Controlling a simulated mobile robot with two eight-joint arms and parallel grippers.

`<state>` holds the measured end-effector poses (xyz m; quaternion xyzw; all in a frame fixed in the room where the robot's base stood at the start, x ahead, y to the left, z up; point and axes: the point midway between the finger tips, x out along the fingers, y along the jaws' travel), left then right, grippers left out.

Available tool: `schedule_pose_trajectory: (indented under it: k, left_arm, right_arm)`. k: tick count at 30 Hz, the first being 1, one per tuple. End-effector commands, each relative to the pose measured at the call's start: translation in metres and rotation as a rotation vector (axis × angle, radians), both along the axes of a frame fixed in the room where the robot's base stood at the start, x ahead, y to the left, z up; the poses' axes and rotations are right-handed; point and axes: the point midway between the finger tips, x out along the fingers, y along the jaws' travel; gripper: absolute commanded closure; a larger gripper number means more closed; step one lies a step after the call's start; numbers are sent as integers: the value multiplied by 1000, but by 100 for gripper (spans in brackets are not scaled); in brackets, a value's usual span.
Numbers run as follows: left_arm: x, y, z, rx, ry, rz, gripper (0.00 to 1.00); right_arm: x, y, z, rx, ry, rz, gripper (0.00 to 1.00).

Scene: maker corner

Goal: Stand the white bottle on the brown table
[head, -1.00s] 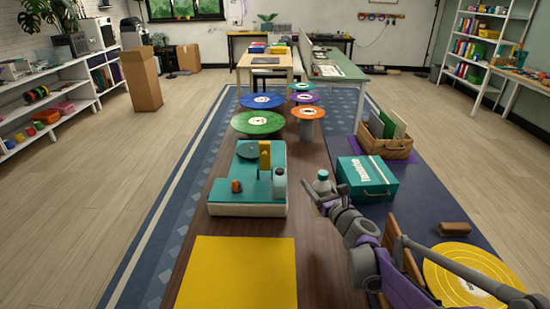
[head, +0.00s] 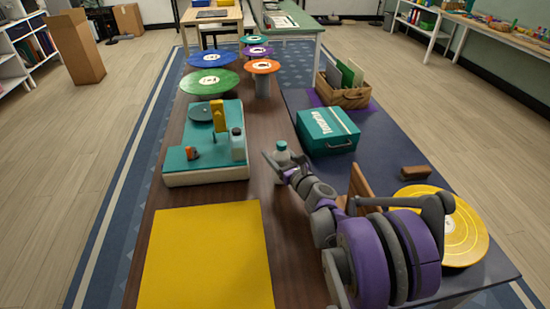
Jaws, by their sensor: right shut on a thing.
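A pale bottle with a teal cap (head: 282,149) shows at the tip of my right gripper (head: 281,166), beside the brown table's right edge. The gripper is shut on it from the near side, and the fingers hide its lower part. The bottle looks upright. I cannot tell whether its base touches the table. The brown table (head: 268,205) runs away down the middle. My left gripper is not in view.
The white base (head: 205,176) and a yellow mat (head: 205,260) take up the table's left and front. Several coloured discs (head: 208,82) stand farther back. A teal box (head: 328,131), a crate (head: 345,95), a brown block (head: 416,172) and a yellow disc (head: 455,235) are on the navy table (head: 380,155).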

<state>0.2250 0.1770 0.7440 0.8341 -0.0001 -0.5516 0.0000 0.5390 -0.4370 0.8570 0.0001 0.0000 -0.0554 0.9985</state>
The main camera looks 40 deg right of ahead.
Motion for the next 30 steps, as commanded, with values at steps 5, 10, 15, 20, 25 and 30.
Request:
schedule_pose_trajectory:
  k: [5,10,15,20,25,30]
  left_arm:
    - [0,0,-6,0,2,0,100]
    - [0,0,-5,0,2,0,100]
    - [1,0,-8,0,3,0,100]
    - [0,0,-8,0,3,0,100]
    - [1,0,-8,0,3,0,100]
    - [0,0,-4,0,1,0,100]
  right_arm:
    - [0,0,-15,1,0,0,100]
    - [0,0,-14,1,0,0,100]
    - [0,0,-18,0,0,0,25]
    - [0,0,-17,0,0,0,2]
    - [0,0,-17,0,0,0,2]
    - [-1,0,-12,0,0,-1,2]
